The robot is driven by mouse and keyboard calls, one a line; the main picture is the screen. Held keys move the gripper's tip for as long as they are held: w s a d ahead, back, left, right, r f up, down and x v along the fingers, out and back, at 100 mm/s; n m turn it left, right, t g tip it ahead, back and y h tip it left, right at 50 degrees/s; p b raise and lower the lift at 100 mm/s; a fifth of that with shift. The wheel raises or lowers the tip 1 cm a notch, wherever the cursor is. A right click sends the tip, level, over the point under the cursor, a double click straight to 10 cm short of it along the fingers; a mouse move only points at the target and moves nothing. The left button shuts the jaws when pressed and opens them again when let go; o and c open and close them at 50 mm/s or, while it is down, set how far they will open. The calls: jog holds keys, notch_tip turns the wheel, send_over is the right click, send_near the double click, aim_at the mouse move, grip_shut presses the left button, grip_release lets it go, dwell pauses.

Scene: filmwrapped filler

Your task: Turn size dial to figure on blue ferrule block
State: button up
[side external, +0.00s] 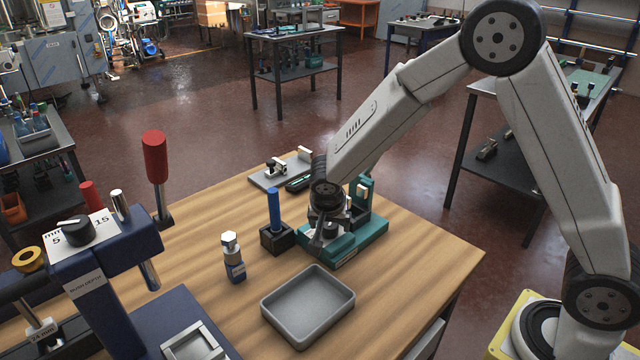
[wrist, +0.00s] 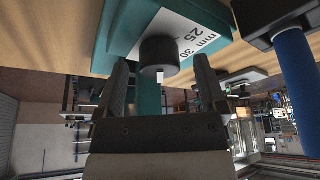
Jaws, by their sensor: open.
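The black round size dial (wrist: 159,54) sits on a white scale plate (wrist: 192,35) on a teal tool (side external: 357,240). The plate reads "25", "mm" and "30" in the wrist view; a small white mark shows on the dial's lower edge. My gripper (wrist: 162,72) is open, one finger on each side of the dial; I cannot tell whether either touches it. In the side view my gripper (side external: 318,240) covers most of the dial. A dark block with an upright blue rod (side external: 274,208) stands left of the teal tool; the rod also shows in the wrist view (wrist: 297,90). No figure is legible on it.
A grey tray (side external: 308,307) lies in front of the teal tool. A grey plate with fittings (side external: 270,177) lies behind.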

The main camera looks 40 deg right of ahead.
jog(key=shift+w+d+f, duration=0.1)
jog(key=shift+f, duration=0.25)
grip_shut()
jog(key=shift+n, duration=0.4)
jog(key=shift+d+n+t+y, duration=0.1)
jog(key=shift+n+t+y, duration=0.4)
jog(key=shift+n, duration=1.05)
jog(key=shift+n+t+y, duration=0.3)
jog(key=shift+n+y, duration=0.3)
jog(key=shift+n, duration=0.95)
jog(key=shift+d+n+y, duration=0.1)
jog(key=shift+n+y, duration=0.55)
jog(key=shift+n, duration=1.05)
jog(key=shift+n+y, duration=0.65)
jog(key=shift+n, duration=1.05)
